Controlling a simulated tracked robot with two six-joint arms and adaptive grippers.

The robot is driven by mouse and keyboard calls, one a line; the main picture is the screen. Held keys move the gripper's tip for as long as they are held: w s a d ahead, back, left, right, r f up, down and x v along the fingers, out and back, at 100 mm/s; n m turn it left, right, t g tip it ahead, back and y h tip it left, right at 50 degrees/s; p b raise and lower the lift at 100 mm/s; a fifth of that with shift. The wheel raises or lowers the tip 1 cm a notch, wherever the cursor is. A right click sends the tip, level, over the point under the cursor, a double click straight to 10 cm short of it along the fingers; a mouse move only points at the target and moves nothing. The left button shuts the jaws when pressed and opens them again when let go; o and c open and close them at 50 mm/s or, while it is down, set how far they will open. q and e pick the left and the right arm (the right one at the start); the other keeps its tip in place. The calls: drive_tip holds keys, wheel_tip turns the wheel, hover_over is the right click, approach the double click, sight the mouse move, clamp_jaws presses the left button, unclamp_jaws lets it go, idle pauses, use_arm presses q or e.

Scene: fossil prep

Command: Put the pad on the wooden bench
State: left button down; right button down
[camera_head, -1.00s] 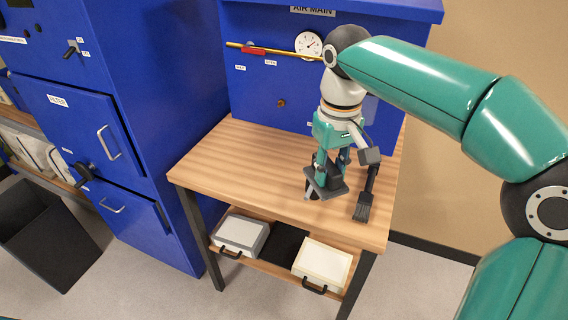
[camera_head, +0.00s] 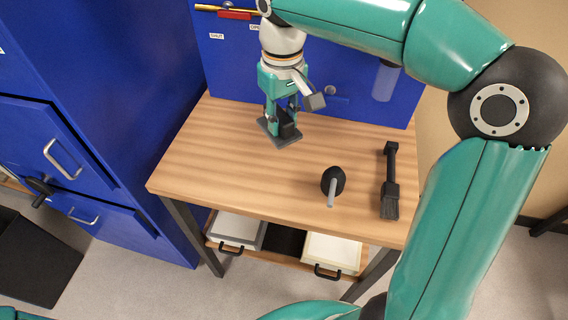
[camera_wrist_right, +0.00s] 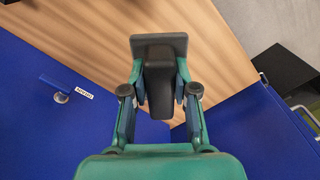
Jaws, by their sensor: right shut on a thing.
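The pad is a dark grey flat plate (camera_head: 267,133) with a black block-shaped grip on top. My right gripper (camera_head: 284,112) is shut on that grip, pointing down over the back left part of the wooden bench (camera_head: 195,165). The plate lies roughly level at the bench top; I cannot tell whether it touches the wood or hangs just above it. In the right wrist view the plate (camera_wrist_right: 159,40) and its grip (camera_wrist_right: 159,85) sit between the two fingers, with the bench (camera_wrist_right: 215,55) behind. My left gripper is not in view.
A black bulb blower (camera_head: 333,181) and a black brush (camera_head: 390,185) lie on the bench's right half. The blue cabinet (camera_head: 345,95) rises behind the bench. The bench's left and front middle are clear. Trays (camera_head: 335,251) sit on the lower shelf.

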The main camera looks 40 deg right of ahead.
drive_tip(key=f, duration=1.2)
drive_tip(key=shift+s+d+f, duration=0.2)
drive_tip(key=shift+s+d, duration=0.05)
drive_tip(key=shift+d, duration=0.15)
drive_tip(key=shift+f+b, duration=0.3)
drive_tip(key=shift+f, duration=1.95)
drive_tip(key=shift+f, duration=0.1)
drive_tip(key=c, duration=0.9)
unclamp_jaws()
drive_tip(key=shift+r, duration=0.2)
wheel_tip(320, 180, up, 12)
drive_tip(key=shift+f, duration=0.1)
